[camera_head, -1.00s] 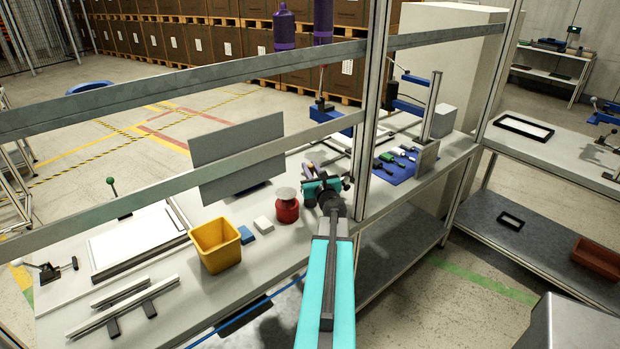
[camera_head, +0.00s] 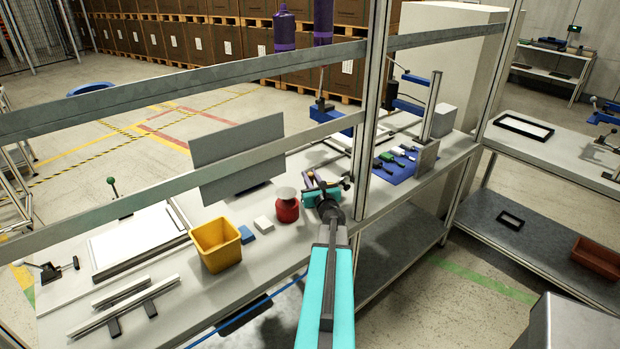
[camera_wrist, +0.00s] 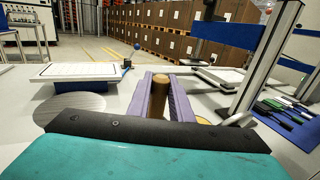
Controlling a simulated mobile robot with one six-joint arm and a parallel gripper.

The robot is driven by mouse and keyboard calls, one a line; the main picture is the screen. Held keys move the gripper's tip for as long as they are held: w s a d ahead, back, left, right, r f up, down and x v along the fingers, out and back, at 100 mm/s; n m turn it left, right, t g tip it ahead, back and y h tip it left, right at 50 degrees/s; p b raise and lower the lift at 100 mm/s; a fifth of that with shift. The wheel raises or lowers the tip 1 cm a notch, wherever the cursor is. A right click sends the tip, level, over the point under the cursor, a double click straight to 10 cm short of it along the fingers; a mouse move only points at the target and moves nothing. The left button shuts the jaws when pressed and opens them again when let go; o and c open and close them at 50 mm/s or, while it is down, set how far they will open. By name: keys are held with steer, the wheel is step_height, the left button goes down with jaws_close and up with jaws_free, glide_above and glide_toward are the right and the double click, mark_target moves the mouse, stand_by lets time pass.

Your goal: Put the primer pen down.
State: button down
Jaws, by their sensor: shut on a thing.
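My gripper shows in the wrist view as two purple fingers (camera_wrist: 158,100), shut on a brown cylinder that I take to be the primer pen (camera_wrist: 158,84). The pen stands between the fingers, with its lower part hidden by the dark gripper edge. In the head view my gripper (camera_head: 313,178) is over the bench, right of the red can, and the pen is only a small tan spot. I cannot tell whether the pen touches the bench. A blue mat (camera_head: 393,176) with several pens or tools lies to the right; it also shows in the wrist view (camera_wrist: 268,122).
The red can (camera_head: 287,211) with a grey disc top stands close left of my gripper. A blue press (camera_wrist: 232,33) and frame rails stand close by.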

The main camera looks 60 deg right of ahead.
steer(key=shift+f, duration=0.2)
steer(key=c, duration=1.6)
jaws_free()
steer(key=shift+r, duration=0.1)
steer(key=shift+r, duration=0.2)
steer(key=shift+s+a+f, duration=0.15)
steer(key=shift+s+a, duration=0.05)
steer(key=v, duration=0.9)
steer(key=shift+r+b, duration=0.2)
steer(key=shift+b, duration=0.15)
steer(key=p+v, duration=0.2)
steer(key=p, duration=0.3)
